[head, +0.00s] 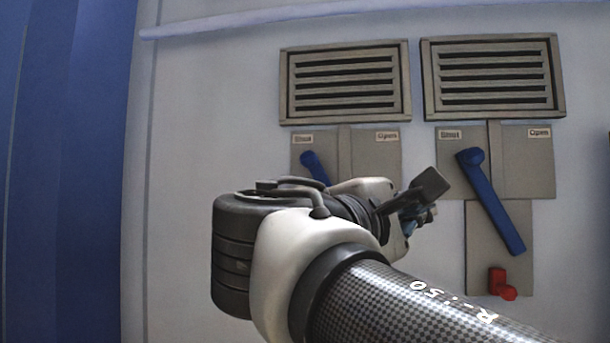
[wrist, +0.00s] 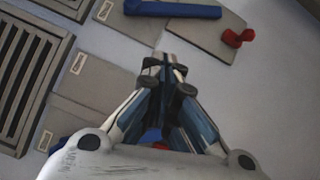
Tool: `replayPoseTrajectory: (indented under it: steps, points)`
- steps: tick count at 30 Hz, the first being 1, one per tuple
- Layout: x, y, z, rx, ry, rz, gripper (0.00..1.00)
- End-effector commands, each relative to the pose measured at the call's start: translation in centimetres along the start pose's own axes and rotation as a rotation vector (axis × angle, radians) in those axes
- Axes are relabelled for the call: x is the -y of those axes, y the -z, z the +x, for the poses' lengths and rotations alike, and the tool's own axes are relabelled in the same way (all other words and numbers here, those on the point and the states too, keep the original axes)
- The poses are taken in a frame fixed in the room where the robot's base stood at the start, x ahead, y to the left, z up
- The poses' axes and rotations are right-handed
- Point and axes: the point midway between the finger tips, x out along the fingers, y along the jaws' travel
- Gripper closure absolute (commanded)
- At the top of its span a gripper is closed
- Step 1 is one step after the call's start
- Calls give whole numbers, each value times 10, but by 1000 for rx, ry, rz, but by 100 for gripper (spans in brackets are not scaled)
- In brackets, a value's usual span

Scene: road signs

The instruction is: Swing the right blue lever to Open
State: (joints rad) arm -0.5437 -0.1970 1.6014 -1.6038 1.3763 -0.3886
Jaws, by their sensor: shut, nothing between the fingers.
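The right blue lever (head: 492,205) hangs from a pivot on the right grey plate in the head view. It slants down and slightly right, its free end low, between the Shut label (head: 450,134) and the Open label (head: 540,133). Part of it crosses the top of the wrist view (wrist: 172,9). My gripper (head: 424,203) is left of the lever and apart from it in the picture. In the wrist view its fingers (wrist: 166,76) are closed together with nothing held.
A left blue lever (head: 314,166) is partly hidden behind my arm. A red knob (head: 502,284) sits below the right lever, close to its free end. Two slatted vents (head: 345,82) (head: 490,78) are above the plates. Bare wall lies right of the plates.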

Motion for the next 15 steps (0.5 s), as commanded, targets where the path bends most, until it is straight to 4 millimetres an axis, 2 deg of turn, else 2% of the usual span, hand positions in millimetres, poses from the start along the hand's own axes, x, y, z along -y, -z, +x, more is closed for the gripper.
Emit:
replayPoseTrajectory:
  steps: [1, 5, 15]
  points:
    - [-18, 1, -3, 9, -32, -6, 100]
    - [-40, -1, -7, 31, -83, -13, 100]
    - [-43, -2, -8, 36, -93, -15, 100]
